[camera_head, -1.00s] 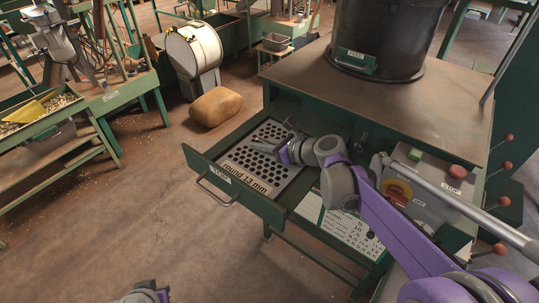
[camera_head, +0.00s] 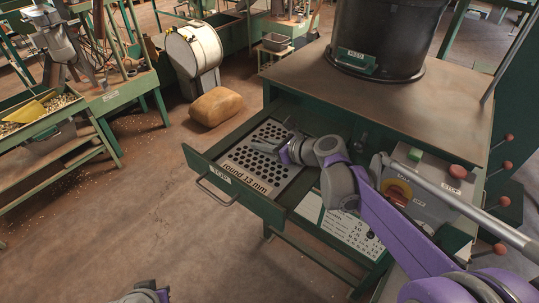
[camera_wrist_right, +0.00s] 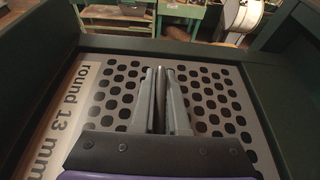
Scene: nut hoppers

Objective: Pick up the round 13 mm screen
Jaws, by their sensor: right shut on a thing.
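The round 13 mm screen (camera_head: 248,166) is a flat grey plate with rows of round holes and its name printed along one edge. It lies in the open green drawer (camera_head: 264,208). It also shows in the right wrist view (camera_wrist_right: 104,103), with the print at the left. My right gripper (camera_head: 284,137) reaches down over the screen's middle. In the right wrist view its fingers (camera_wrist_right: 161,75) are closed together on a thin upright part of the screen, mostly hidden between them. Part of my left gripper (camera_head: 146,291) shows at the bottom edge; its fingers cannot be made out.
The drawer walls surround the screen closely. A brown tabletop (camera_head: 310,89) with a dark drum (camera_head: 385,45) stands behind. A control box (camera_head: 415,185) is at the right. A tan sack (camera_head: 216,106) lies on the floor, which is open at the left.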

